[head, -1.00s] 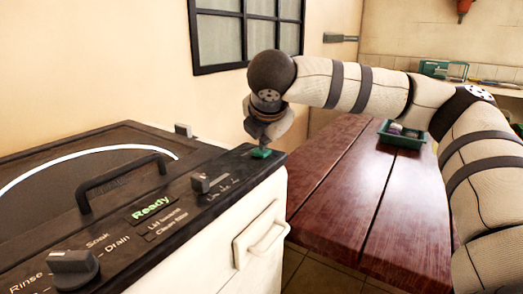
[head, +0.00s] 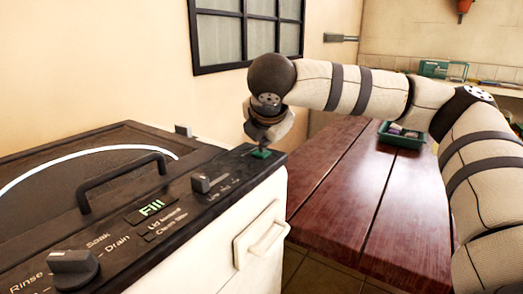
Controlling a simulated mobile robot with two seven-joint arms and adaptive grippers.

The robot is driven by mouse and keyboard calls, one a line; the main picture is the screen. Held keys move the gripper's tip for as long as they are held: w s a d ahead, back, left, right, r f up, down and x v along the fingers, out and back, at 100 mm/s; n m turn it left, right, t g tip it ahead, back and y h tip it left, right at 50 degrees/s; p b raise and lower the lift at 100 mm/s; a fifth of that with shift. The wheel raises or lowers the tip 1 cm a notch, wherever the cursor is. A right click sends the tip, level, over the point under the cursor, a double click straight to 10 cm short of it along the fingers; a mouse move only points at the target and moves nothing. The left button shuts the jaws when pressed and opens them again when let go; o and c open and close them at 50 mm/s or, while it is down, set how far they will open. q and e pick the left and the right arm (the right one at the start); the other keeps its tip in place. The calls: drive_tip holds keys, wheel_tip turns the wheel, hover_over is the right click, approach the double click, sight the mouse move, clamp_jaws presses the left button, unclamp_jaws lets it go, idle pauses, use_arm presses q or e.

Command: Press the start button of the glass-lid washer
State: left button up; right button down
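The glass-lid washer (head: 70,165) fills the left, with its round glass lid edge and black handle. Its dark control panel slopes along the front. The small display (head: 152,208) reads "Fill!" in green. The green start button (head: 261,154) sits at the panel's far right end. My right gripper (head: 262,146) points down at the button, its fingers together in a narrow tip that appears to touch it; the tip partly covers the button. My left gripper is not in view.
A slider knob (head: 201,184) and a round dial (head: 73,268) stand up from the panel. A drawer handle (head: 262,239) is on the white front. A wooden table (head: 340,190) with a green tray (head: 402,135) stands to the right.

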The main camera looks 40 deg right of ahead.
drive_tip(key=shift+r, duration=0.95)
